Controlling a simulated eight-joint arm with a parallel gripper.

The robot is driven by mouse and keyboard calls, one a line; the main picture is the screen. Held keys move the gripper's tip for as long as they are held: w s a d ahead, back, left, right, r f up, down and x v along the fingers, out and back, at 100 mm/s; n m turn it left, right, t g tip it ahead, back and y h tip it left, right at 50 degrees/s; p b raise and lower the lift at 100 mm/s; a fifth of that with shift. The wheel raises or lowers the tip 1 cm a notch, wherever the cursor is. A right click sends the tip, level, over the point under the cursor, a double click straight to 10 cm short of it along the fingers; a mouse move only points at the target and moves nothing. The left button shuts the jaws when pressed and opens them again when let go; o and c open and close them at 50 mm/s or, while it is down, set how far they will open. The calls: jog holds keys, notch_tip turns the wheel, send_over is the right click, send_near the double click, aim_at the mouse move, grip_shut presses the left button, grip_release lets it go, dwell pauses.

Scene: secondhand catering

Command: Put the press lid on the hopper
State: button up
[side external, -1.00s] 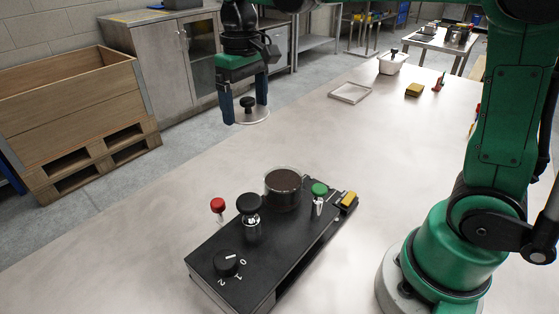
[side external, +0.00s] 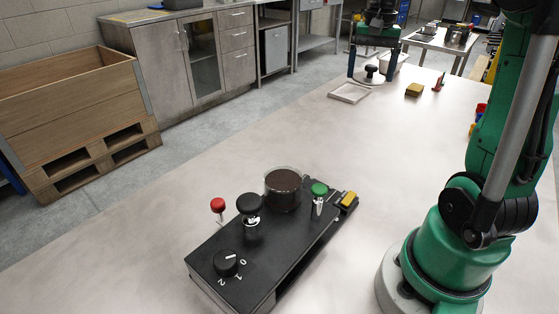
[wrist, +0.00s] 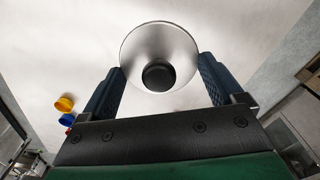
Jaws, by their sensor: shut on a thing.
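The press lid (side external: 374,79) is a round metal disc with a black knob on top. My gripper (side external: 372,74) is shut on it, one dark blue finger on each side, at the far end of the table. In the wrist view the lid (wrist: 160,35) sits between the fingertips of my gripper (wrist: 162,70). The hopper (side external: 283,190) is a clear round cylinder with dark brown contents, on a black machine (side external: 265,240). Its top is uncovered, and my gripper is well away beyond it.
The machine carries a red knob (side external: 217,205), a black knob (side external: 249,204), a green knob (side external: 319,189) and a dial (side external: 227,263). A shallow pale tray (side external: 349,93) lies near my gripper. A yellow sponge (side external: 414,90) lies right of it. The mid-table is clear.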

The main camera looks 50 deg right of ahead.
jog(key=s+d+m, duration=0.2)
jog(key=s+d, duration=0.2)
send_over(373, 157)
notch_tip(373, 157, down, 16)
jog(key=shift+r, duration=0.2)
jog(key=shift+f, duration=2.05)
jog(key=shift+f, duration=0.1)
jog(key=o, duration=1.1)
